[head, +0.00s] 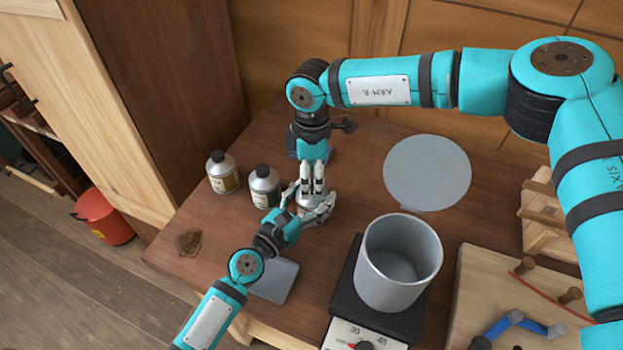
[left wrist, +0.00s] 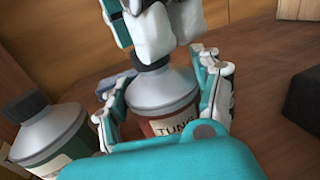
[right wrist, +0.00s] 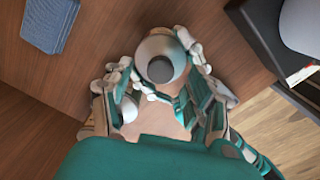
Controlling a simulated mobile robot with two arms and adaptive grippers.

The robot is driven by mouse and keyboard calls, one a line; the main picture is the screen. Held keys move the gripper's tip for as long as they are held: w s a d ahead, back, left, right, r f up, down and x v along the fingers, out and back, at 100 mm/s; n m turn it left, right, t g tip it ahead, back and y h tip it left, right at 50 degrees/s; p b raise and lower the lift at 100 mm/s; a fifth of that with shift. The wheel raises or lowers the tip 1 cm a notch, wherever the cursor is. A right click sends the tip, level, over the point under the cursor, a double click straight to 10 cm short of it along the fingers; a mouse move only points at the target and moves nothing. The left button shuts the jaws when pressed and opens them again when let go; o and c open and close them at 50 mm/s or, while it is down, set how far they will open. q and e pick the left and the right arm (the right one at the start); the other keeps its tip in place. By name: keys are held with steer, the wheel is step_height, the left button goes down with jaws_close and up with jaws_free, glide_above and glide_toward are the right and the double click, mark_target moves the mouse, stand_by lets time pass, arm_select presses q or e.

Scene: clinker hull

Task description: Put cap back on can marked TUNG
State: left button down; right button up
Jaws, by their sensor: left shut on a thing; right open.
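The can marked TUNG (left wrist: 170,118) stands upright in the left wrist view, with a silver shoulder and a dark red-brown body. My left gripper (head: 308,210) is shut around its sides. The can's silver top (head: 306,205) shows in the head view, mostly hidden by the grippers. A dark cap (left wrist: 146,64) is at the can's neck, partly behind my right gripper's fingers; it also shows from above in the right wrist view (right wrist: 160,69). I cannot tell whether it is fully seated. My right gripper (head: 312,190) is open, pointing down close over the can's top.
Two more capped cans (head: 265,187) (head: 222,173) stand just left. A grey pot (head: 398,285) on a black scale (head: 345,305) is to the right, below a round grey disc (head: 427,170). A blue-grey pad (head: 275,281) lies near the front edge, a brown clump (head: 189,242) at left.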

step_height(320, 180, up, 11)
steer(key=shift+f, duration=0.2)
arm_select(q)
steer(key=shift+c, duration=0.4)
jaws_free()
steer(key=v, duration=1)
steer(key=shift+s+a+f, duration=0.1)
steer(key=shift+s+a, duration=0.05)
steer(key=shift+s, duration=0.05)
steer(key=shift+v, duration=0.75)
steer(key=shift+s, duration=0.1)
